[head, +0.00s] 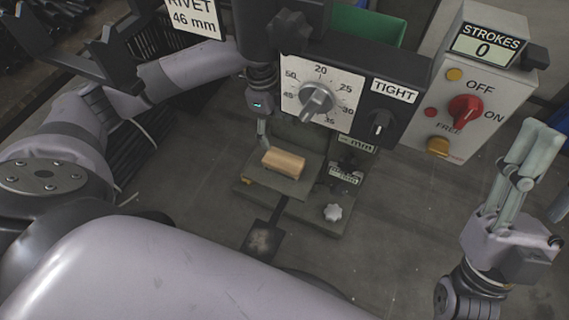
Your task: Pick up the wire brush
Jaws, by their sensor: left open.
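A tan wooden block (284,162) lies on the grey plate (258,178) of the rivet press, under its head. It may be the back of the wire brush; no bristles show and I cannot tell for sure.
The dial panel (316,98) and the strokes box (472,95) stand above and right of the plate. A green bin (365,25) is behind. The floor between plate and gripper looks clear.

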